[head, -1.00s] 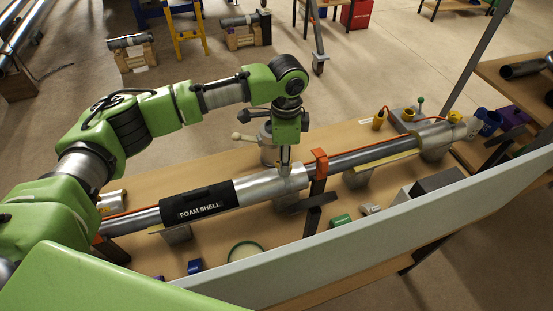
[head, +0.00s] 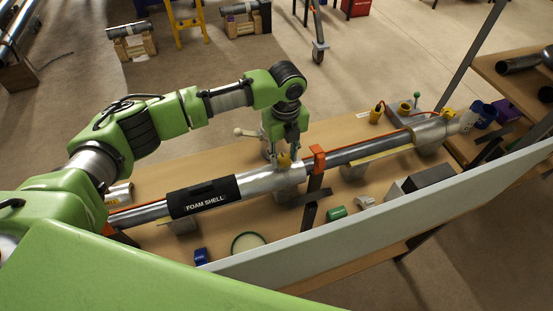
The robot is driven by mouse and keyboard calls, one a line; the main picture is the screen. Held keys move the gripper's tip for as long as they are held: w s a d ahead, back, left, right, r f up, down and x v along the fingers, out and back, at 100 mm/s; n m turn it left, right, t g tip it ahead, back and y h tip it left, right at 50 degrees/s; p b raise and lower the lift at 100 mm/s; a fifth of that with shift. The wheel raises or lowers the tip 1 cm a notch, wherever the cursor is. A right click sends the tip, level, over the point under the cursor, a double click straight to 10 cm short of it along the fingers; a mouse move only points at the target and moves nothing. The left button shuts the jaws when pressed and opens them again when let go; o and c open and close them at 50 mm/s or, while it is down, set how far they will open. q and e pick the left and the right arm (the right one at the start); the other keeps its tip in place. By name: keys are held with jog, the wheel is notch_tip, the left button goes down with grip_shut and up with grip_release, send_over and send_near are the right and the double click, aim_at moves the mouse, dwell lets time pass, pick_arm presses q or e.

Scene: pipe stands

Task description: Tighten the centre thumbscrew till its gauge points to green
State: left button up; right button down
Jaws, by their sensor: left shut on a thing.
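My left gripper (head: 285,154) reaches down from above onto the middle of the pipe run. It is shut on a small yellow thumbscrew (head: 284,162), on top of the silver pipe sleeve (head: 270,180). The fingers hide part of the thumbscrew. I cannot make out its gauge or where any pointer stands. My right gripper is not in view.
An orange clamp (head: 319,158) stands just right of the gripper. A black foam shell (head: 203,197) covers the pipe to the left. A pale panel (head: 395,212) runs along the near side. A green piece (head: 336,213) and a ring (head: 247,243) lie on the bench.

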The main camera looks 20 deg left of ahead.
aim_at(284, 158)
pick_arm(q)
jog(key=shift+m, duration=0.6)
jog(key=o, duration=1.1)
jog(key=shift+m, duration=0.3)
notch_tip(284, 158, up, 3)
jog(key=shift+f+p, duration=0.15)
jog(key=shift+p, duration=0.95)
jog(key=shift+r+b, duration=0.25)
jog(key=shift+b, duration=0.05)
jog(key=shift+r, duration=1.4)
jog(key=shift+r, duration=0.15)
